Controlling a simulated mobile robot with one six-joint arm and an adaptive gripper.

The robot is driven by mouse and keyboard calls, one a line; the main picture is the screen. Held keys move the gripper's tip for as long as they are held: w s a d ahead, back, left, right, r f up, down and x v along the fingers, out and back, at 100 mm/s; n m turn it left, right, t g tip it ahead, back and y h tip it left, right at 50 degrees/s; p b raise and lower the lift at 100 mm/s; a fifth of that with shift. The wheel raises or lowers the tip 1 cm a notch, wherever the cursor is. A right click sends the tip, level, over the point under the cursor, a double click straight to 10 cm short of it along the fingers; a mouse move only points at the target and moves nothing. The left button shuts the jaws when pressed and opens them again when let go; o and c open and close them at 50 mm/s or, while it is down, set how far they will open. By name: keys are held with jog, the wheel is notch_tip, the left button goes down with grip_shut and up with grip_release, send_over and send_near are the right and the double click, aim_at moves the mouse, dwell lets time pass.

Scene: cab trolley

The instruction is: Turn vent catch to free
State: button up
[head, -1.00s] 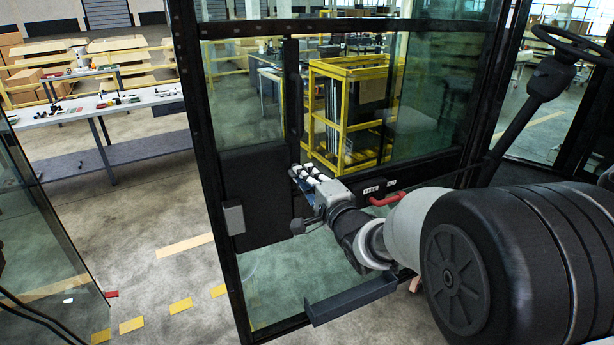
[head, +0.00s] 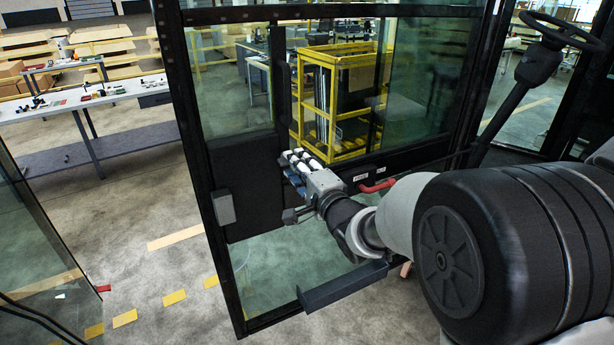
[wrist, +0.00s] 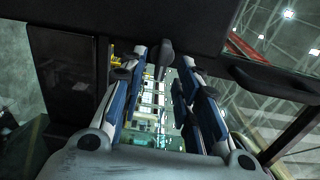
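My gripper (head: 300,160) is in front of the dark panel of the glazed cab door. In the wrist view my gripper (wrist: 165,62) has its two blue-and-grey fingers apart, with a gap between them. A dark rounded knob or lever (wrist: 165,54) hangs from a dark bar between or just beyond the fingertips; I cannot tell whether they touch it. It may be the vent catch. In the head view a red handle (head: 378,186) sits on the door's crossbar to the right of my gripper, beside small white labels (head: 363,177), too small to read surely.
The door frame (head: 205,170) carries a grey box (head: 224,207) at left and a dark tray (head: 342,286) low down. A steering wheel (head: 560,30) is at the upper right.

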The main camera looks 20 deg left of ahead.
jog(key=v, duration=1.1)
jog(key=shift+s, duration=0.15)
jog(key=s+d+f+n+g+h+b, duration=0.1)
jog(key=s+d+f+h+b, duration=0.1)
jog(key=d+h, duration=0.35)
jog(key=s+d+f+n+h+b, duration=0.2)
jog(key=d, duration=0.7)
jog(key=s+d+f+n+g+h+b, duration=0.1)
jog(key=s+d+f+h+b, duration=0.2)
jog(key=d, duration=0.4)
jog(key=s+d+f+n+g+h+b, duration=0.1)
jog(key=s+d+f+n+g, duration=0.1)
jog(key=s, duration=0.8)
jog(key=s+d+f+n+g+h+b, duration=0.1)
jog(key=s+d+f+n+g+b, duration=0.1)
jog(key=s+f, duration=0.4)
jog(key=s+d+n+g, duration=0.1)
jog(key=s+d+g, duration=0.1)
jog(key=s, duration=0.3)
jog(key=shift+d, duration=0.3)
